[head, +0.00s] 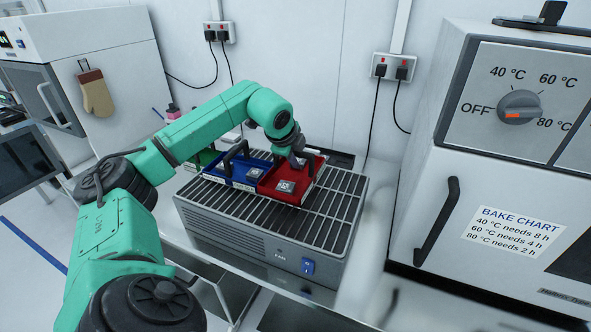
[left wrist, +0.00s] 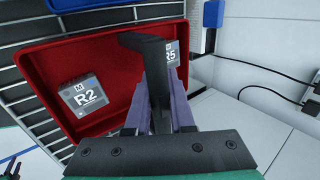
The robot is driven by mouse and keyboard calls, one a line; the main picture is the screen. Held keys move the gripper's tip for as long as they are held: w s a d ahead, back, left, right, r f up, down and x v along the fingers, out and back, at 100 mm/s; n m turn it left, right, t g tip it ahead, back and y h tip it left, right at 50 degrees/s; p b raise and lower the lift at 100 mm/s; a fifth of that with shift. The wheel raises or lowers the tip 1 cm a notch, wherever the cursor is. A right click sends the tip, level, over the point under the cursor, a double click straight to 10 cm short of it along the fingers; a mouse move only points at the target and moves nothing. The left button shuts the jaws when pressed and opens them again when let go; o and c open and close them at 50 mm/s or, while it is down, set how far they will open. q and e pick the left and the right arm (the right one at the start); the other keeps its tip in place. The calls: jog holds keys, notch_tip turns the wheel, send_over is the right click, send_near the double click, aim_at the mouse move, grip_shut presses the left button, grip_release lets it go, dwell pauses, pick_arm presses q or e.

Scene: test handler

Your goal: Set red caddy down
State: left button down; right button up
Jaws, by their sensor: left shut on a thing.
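The red caddy (head: 304,185) is at the right part of the slatted top of the fan unit (head: 340,205). I cannot tell whether it touches the slats or hangs just above them. My left gripper (head: 297,158) is shut on its dark handle. In the left wrist view, the gripper's purple fingers (left wrist: 163,108) close around the handle above the red caddy (left wrist: 112,62). Inside the caddy lie a part marked R2 (left wrist: 90,98) and a part marked R5 (left wrist: 171,54), the latter partly hidden by the handle. My right gripper is out of view.
A blue caddy (head: 226,172) stands close on the left of the red one, with a green caddy (head: 206,156) beyond it. Bare slats lie in front and to the right. A white oven (head: 500,170) with a dial and bake chart stands at the right.

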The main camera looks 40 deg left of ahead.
aim_at(298, 172)
pick_arm(q)
notch_tip(298, 172, down, 4)
jog(key=shift+s+d+r, duration=0.1)
jog(key=shift+r, duration=0.1)
jog(key=c, duration=0.8)
grip_release()
jog(key=shift+s+r, duration=0.1)
